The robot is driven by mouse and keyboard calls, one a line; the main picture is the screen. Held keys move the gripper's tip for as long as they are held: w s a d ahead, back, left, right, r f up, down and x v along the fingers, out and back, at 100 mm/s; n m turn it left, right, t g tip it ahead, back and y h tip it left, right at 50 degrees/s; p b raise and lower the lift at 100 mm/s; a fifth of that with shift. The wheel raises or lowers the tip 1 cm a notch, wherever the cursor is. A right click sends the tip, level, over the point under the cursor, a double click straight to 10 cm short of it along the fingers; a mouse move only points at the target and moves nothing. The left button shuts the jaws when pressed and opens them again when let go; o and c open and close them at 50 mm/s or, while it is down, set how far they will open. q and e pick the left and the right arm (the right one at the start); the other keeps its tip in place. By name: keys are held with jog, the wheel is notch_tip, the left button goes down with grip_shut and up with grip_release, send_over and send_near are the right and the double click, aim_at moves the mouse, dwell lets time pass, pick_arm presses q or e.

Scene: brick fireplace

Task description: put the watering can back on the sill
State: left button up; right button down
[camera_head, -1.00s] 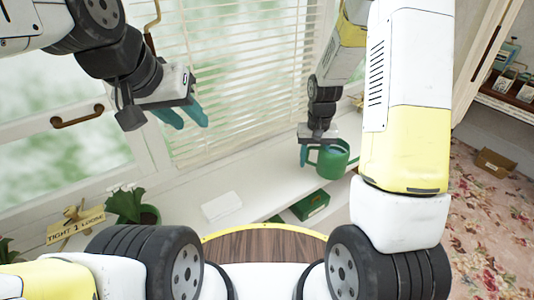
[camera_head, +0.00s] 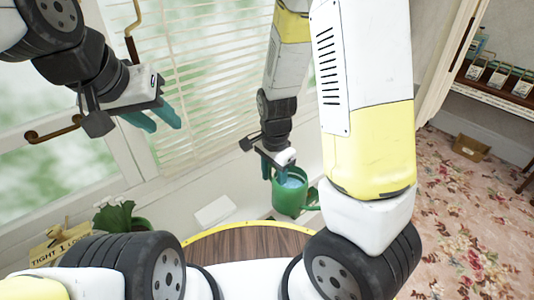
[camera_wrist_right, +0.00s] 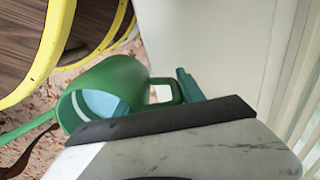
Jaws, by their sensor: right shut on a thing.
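The green watering can (camera_head: 289,198) hangs upright from my right gripper (camera_head: 275,172) in the head view, in front of the pale window wall. The gripper is shut on the can's side opposite the spout; the exact grip spot is partly hidden. In the right wrist view the can (camera_wrist_right: 122,78) shows a pale blue inside, with its spout pointing left and a teal finger (camera_wrist_right: 190,85) at its right. The white sill (camera_head: 180,215) runs below the window, left of the can. My left gripper (camera_head: 163,121) is open and empty before the blinds.
A white sheet (camera_head: 214,211) lies on the sill. A potted plant (camera_head: 120,219) and a wooden sign (camera_head: 50,252) stand at lower left. A round yellow-rimmed wooden surface (camera_head: 250,247) is close below the can. Flowered carpet (camera_head: 470,215) lies open at right.

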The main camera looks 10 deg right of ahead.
jog(key=w, duration=0.5)
jog(key=w+a+f, duration=0.1)
jog(key=w, duration=0.9)
jog(key=shift+w+a+f, duration=0.2)
jog(key=shift+w, duration=0.1)
jog(key=shift+f, duration=1.75)
jog(key=shift+s+f, duration=0.1)
jog(key=c, duration=0.7)
grip_release()
